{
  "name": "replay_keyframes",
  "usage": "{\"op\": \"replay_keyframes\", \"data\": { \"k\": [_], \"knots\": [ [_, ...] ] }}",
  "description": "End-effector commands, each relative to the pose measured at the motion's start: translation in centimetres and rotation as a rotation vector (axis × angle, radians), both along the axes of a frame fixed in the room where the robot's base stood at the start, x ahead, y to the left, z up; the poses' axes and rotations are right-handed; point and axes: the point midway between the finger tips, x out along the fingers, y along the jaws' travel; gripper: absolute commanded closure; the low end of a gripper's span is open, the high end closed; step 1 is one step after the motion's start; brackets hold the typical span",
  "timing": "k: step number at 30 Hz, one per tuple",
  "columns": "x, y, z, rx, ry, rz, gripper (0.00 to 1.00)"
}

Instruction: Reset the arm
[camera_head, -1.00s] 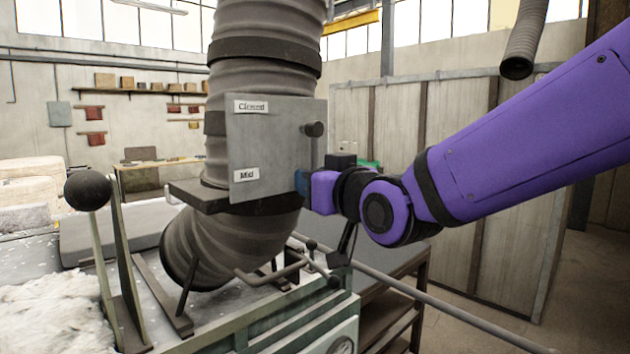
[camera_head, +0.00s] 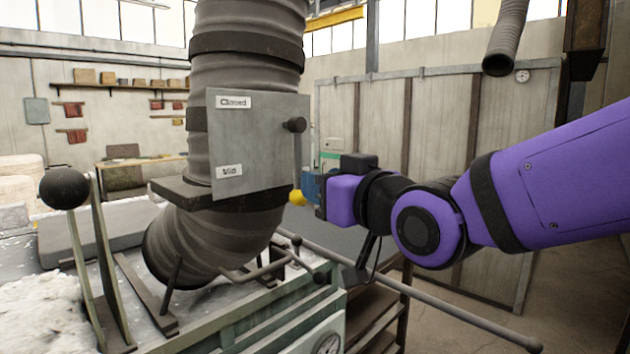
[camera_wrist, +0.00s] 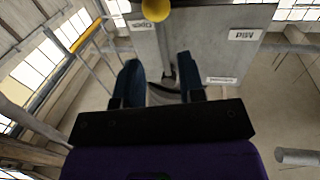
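My gripper (camera_head: 309,187) is just right of a grey metal plate (camera_head: 258,150) fixed to a thick ribbed duct. Its two blue fingers stand apart in the wrist view (camera_wrist: 160,82), with nothing held between them. A yellow ball knob (camera_head: 297,198) is close to the fingertips in the head view. The knob also shows at the top of the wrist view (camera_wrist: 155,10), beyond the fingers. A thin rod (camera_head: 298,155) runs along the plate's right edge above the knob. The plate bears the labels "Closed" (camera_head: 233,102) and "Mid" (camera_head: 229,171).
A lever with a black ball (camera_head: 64,188) stands at the left, beside a white heap (camera_head: 45,305). A bent handle (camera_head: 262,272) and a long grey bar (camera_head: 450,317) are below my arm. The floor at the right is clear.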

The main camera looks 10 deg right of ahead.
Motion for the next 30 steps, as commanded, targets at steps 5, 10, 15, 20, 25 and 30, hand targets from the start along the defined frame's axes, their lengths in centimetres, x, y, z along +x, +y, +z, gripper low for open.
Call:
{"op": "replay_keyframes", "data": {
  "k": [5, 10, 15, 20, 25, 30],
  "knots": [
    [-0.4, -0.2, 0.0, 0.0, 0.0, 0.0, 0.64],
    [-0.4, -0.2, 0.0, 0.0, 0.0, 0.0, 0.64],
    [-0.4, -0.6, -0.2, -0.009, 0.018, -0.009, 0.64],
    [-0.5, -3.1, -1.6, -0.058, 0.142, -0.063, 0.64],
    [-1.8, -7.7, -4.2, -0.127, 0.371, -0.156, 0.64],
    [-4.8, -12.1, -6.6, -0.175, 0.615, -0.241, 0.64]
  ]
}}
